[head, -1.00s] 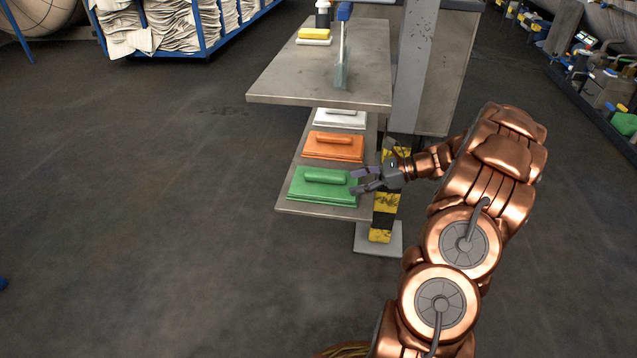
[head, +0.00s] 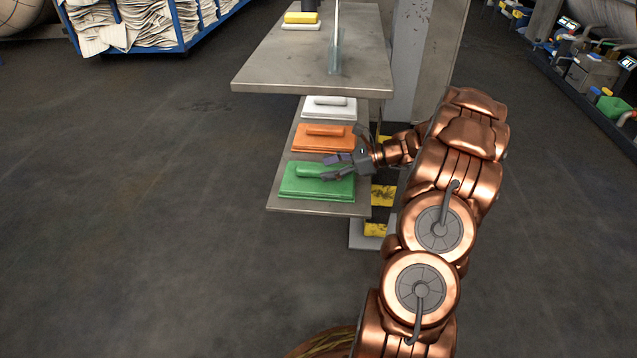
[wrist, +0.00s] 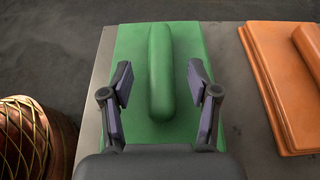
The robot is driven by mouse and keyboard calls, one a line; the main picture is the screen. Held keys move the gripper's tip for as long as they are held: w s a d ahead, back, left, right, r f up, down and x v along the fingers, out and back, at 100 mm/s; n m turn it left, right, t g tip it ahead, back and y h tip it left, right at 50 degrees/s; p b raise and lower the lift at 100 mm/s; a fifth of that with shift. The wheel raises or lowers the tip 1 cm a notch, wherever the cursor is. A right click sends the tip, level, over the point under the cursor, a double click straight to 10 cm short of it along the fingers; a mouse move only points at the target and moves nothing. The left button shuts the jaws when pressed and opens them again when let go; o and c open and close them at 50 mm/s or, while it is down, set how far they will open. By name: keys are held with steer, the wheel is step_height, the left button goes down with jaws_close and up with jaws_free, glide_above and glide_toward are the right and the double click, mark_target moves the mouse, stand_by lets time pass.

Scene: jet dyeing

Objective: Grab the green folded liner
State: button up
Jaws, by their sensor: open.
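The green folded liner (head: 300,184) is a flat green slab with a raised rounded ridge, lying at the near end of the lower shelf. It also shows in the wrist view (wrist: 161,90), its ridge running away from me. My gripper (head: 328,168) is over the liner's right part in the head view. In the wrist view my gripper (wrist: 160,84) is open, one finger on each side of the ridge, with gaps to it. I cannot tell how high the fingers are above the slab.
An orange liner (head: 317,139) lies just behind the green one, and a white one (head: 328,107) beyond it. The upper shelf (head: 290,75) overhangs the far part of the lower shelf (head: 315,208). A grey post stands at the right. The floor at left is clear.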

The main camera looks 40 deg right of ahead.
mark_target(325, 168)
steer(key=shift+b+x, duration=0.5)
steer(key=shift+x, duration=1)
jaws_close()
